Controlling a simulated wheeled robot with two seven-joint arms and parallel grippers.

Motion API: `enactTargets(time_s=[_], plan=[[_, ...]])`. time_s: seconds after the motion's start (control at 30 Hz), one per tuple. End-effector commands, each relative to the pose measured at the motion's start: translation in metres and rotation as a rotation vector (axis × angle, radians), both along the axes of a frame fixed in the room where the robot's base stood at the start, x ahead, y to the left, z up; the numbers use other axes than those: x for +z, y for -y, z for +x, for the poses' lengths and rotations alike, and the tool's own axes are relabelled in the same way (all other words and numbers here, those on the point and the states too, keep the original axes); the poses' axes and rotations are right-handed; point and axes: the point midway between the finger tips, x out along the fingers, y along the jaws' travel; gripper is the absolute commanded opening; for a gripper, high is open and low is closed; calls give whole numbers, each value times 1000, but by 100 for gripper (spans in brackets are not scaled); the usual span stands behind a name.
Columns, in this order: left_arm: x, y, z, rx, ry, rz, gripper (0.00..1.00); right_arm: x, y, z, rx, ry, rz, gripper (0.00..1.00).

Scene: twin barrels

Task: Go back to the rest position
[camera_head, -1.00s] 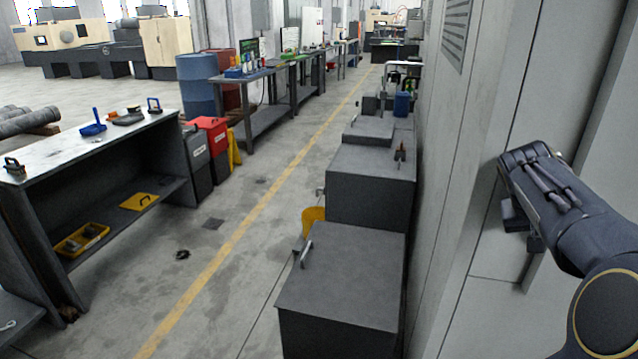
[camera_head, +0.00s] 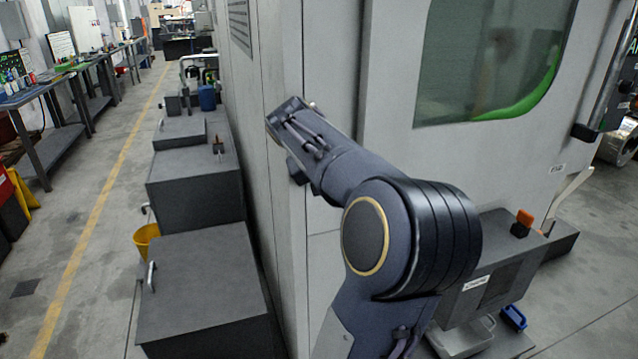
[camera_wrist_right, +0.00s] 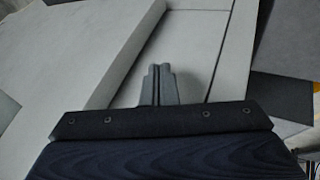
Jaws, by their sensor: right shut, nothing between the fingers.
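My right arm (camera_head: 340,170) rises from the bottom of the head view, in front of the grey machine wall. Its far end is close to the wall's edge, and I cannot tell from this view whether it touches. In the right wrist view my right gripper (camera_wrist_right: 158,72) has its two fingers together, with nothing between them. Light grey panels fill the background beyond the fingers. My left arm and gripper are in neither view.
A large grey machine (camera_head: 400,140) with a green-edged window stands directly ahead. Dark grey cabinets (camera_head: 200,285) line its left side. A yellow bucket (camera_head: 146,238) stands beside them. A yellow floor line (camera_head: 88,228) runs along the open aisle at left. A labelled grey box (camera_head: 492,275) sits at lower right.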

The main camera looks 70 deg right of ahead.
Motion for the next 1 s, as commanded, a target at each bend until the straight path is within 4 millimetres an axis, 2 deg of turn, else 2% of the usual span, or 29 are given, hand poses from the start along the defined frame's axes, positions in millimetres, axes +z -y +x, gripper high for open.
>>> enactTargets(time_s=[0.1, 0.3, 0.53, 0.73, 0.83, 0.93, 0.97, 1.0], plan=[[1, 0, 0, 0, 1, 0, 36, 20, -14, 3, 1, 4, -3, 0], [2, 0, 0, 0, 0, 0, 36, 46, -34, 7, 0, 1, -1, 0], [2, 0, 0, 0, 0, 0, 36, 57, -43, 8, 0, 0, 1, 0], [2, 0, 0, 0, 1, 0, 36, 57, -44, 9, 1, 0, 2, 0], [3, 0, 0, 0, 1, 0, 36, 50, -54, 15, 44, 17, 28, 0], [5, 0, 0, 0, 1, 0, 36, 30, -85, 33, 162, 61, 99, 0], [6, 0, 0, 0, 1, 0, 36, 22, -99, 40, 213, 81, 130, 0], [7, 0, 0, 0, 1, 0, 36, 10, -122, 49, 285, 108, 175, 0]])
